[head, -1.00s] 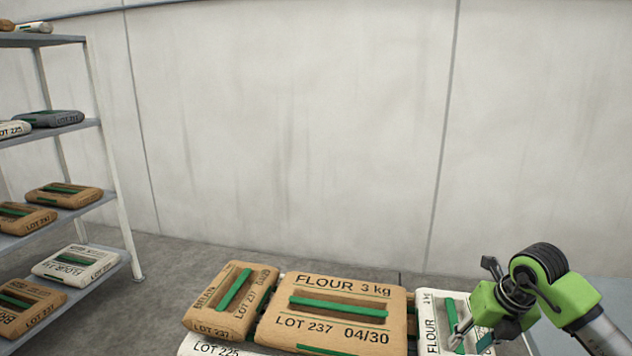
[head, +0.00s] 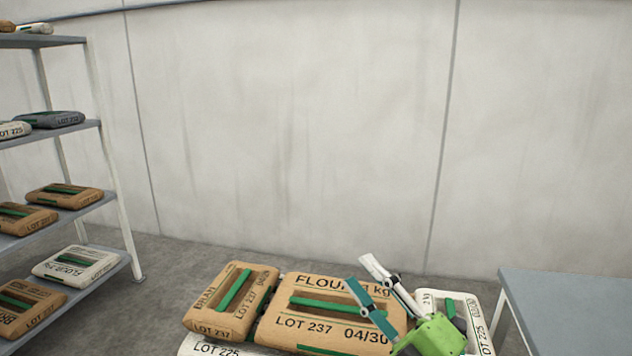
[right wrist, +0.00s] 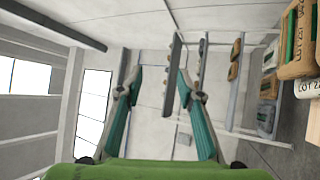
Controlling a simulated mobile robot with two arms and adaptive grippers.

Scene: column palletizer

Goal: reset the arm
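My right gripper (head: 372,284) is in the lower right of the head view, in front of the brown flour bag (head: 300,322) and the white bag (head: 472,312). Its two fingers point up and to the left and stand apart, with nothing between them. The right wrist view also shows the gripper (right wrist: 160,85) with its fingers spread and empty. My left gripper does not show in either view.
A brown bran bag (head: 215,312) lies left of the flour bag, on a stack with a white bag beneath. A shelf rack (head: 118,210) with several bags stands at left. A grey table (head: 575,305) is at right, its visible top bare.

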